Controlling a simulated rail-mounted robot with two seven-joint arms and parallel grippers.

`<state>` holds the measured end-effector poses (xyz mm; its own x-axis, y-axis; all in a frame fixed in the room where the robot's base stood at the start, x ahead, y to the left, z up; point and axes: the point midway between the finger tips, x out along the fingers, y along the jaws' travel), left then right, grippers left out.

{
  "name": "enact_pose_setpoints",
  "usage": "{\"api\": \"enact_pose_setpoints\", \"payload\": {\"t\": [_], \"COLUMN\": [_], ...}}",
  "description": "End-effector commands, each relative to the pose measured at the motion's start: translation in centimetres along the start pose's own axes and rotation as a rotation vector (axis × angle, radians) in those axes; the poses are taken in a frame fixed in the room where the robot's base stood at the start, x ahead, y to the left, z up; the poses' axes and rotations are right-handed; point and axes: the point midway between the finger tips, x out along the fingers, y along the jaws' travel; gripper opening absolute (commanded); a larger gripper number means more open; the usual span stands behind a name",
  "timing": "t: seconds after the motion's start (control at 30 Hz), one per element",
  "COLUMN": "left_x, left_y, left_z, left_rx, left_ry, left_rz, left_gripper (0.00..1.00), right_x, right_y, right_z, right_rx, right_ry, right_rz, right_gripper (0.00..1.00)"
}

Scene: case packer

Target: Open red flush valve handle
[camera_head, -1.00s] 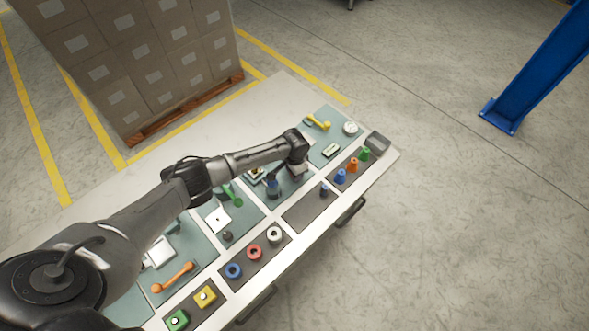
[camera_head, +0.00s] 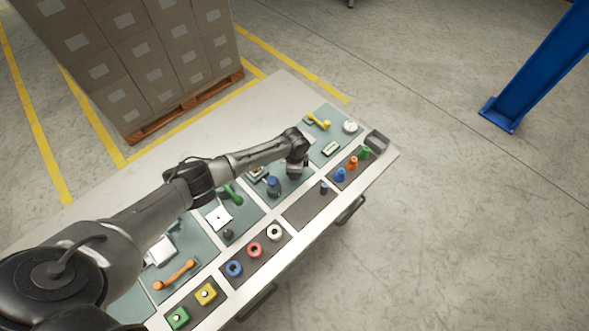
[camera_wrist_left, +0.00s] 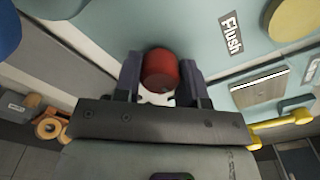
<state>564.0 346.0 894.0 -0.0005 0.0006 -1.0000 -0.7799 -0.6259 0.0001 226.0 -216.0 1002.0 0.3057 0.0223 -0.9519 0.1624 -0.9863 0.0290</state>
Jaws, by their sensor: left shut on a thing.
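The red flush valve handle (camera_wrist_left: 160,68) is a short red cylinder end in the left wrist view. It sits between the two dark fingers of my left gripper (camera_wrist_left: 160,85), which is shut on it. A "Flush" label (camera_wrist_left: 232,35) is on the panel beside it. In the head view my left gripper (camera_head: 296,170) is over the middle-right part of the control panel, and the red handle is hidden beneath it. My right gripper is in neither view.
A yellow lever (camera_head: 319,123) and a white gauge (camera_head: 350,127) lie beyond the gripper. A blue knob (camera_head: 273,185) and green lever (camera_head: 232,195) are nearer. Colored buttons line the front edge. Stacked boxes (camera_head: 130,55) stand behind the panel.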

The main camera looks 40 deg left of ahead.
Motion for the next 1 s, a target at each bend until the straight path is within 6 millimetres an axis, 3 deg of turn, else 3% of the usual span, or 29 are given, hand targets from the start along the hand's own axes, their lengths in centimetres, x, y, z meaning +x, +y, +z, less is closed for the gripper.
{"api": "enact_pose_setpoints", "payload": {"t": [0.47, 0.5, 0.7, 1.0], "left_x": [-0.11, -0.10, -0.06, -0.21], "left_y": [0.01, 0.01, 0.01, -0.01], "left_z": [-0.13, -0.13, -0.08, -0.03], "left_rx": [0.012, 0.012, 0.011, 0.010], "left_ry": [0.002, 0.002, 0.001, 0.001], "left_rz": [0.000, 0.000, 0.000, 0.000], "left_gripper": [0.14, 0.41, 0.61, 0.63], "right_x": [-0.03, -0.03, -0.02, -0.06], "right_y": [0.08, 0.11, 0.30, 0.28], "right_z": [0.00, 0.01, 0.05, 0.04], "right_rx": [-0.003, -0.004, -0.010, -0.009], "right_ry": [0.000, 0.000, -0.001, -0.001], "right_rz": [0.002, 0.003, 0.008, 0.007], "right_gripper": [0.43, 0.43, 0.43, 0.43]}}
